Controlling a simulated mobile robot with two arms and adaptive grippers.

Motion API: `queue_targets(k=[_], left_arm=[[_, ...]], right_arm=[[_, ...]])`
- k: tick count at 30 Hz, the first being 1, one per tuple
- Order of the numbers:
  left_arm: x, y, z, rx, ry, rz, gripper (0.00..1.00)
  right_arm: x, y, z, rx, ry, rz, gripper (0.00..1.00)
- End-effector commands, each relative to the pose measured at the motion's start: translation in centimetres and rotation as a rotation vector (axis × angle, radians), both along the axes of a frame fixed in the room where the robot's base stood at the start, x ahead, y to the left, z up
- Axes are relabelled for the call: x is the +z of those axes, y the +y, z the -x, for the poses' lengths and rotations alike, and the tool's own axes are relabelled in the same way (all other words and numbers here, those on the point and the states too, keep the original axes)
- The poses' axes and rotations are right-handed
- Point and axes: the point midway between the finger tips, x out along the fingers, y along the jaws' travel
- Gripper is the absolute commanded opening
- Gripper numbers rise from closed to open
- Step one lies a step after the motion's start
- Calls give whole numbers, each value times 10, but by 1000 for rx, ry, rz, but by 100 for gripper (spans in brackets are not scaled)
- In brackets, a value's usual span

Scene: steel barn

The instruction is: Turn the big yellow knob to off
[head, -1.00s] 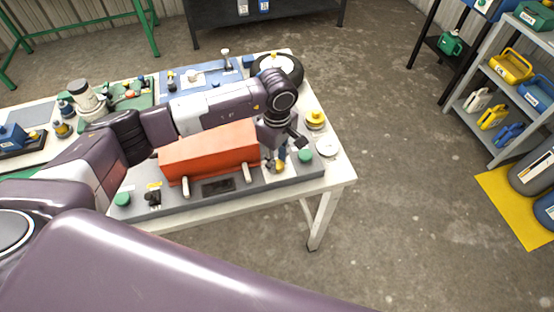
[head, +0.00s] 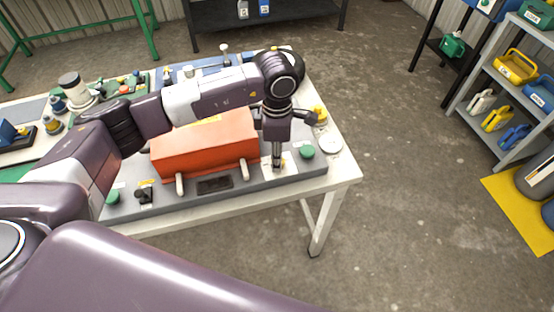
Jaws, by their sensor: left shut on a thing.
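The grey panel unit (head: 225,200) with an orange-red housing (head: 205,148) lies on the white table. My left gripper (head: 277,163) points down at the panel's right part, just right of the housing, and is shut on the big yellow knob there. The fingers hide the knob, so its turn position cannot be read. A green button (head: 307,152) sits right of the gripper, and another green button (head: 112,196) is at the panel's left end next to a small black knob (head: 145,194). My right gripper is not in view.
A yellow item (head: 320,114) and a round white lid-like thing (head: 331,143) stand close to the right of my gripper. Bottles and small parts crowd the table's left. A grey shelf (head: 493,128) stands far right; the floor between is clear.

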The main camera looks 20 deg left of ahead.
Motion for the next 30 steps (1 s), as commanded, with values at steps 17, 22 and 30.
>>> queue_targets(k=[17,22,30], left_arm=[[1,0,0,127,-1,1,1],[1,0,0,127,-3,1,1],[1,0,0,126,-1,1,43]], right_arm=[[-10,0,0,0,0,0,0],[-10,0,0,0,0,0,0],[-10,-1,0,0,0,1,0]])
